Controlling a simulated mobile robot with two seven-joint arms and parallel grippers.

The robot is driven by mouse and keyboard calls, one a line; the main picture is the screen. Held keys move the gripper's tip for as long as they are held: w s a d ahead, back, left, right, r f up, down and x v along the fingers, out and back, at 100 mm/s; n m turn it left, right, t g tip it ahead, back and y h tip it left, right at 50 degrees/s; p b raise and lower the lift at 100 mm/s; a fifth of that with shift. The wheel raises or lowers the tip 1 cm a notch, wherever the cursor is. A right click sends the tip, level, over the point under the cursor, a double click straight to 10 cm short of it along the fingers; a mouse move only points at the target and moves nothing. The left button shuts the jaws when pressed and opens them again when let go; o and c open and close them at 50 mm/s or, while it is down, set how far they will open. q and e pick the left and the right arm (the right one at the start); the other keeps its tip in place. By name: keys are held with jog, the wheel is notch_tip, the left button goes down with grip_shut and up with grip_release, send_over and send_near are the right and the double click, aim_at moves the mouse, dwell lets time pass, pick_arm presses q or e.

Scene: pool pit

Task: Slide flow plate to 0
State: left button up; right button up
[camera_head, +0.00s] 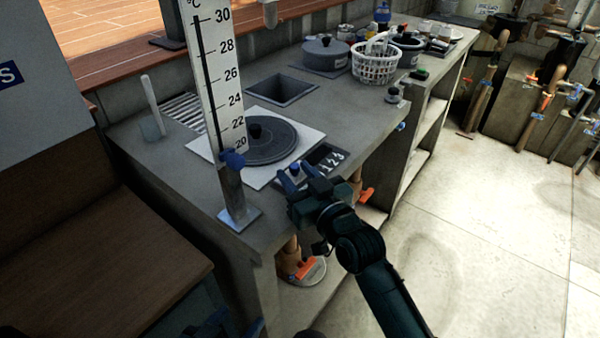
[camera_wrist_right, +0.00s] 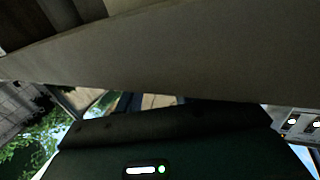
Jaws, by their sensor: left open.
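The dark flow plate (camera_head: 326,154) lies at the counter's front edge, with white numbers 1, 2 and 3 showing. The 0 is not visible. A small blue-topped knob (camera_head: 295,168) stands at the plate's left end. My right gripper (camera_head: 296,176) is over this end, with blue fingertips apart near the knob. I cannot tell whether they touch it or grip it. My left gripper (camera_head: 256,327) shows only partly at the bottom edge, open, away from the plate.
A thermometer board (camera_head: 212,70) on a metal post stands left of the plate. A round dark lid (camera_head: 262,142) lies behind it on a white square. Farther back are a square sink opening (camera_head: 282,88), a white basket (camera_head: 376,65) and pots. Floor on the right is open.

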jog(key=shift+s+d, duration=0.1)
jog(key=shift+d, duration=0.1)
jog(key=v, duration=1.2)
jog(key=shift+s+d, duration=0.1)
jog(key=shift+s, duration=0.3)
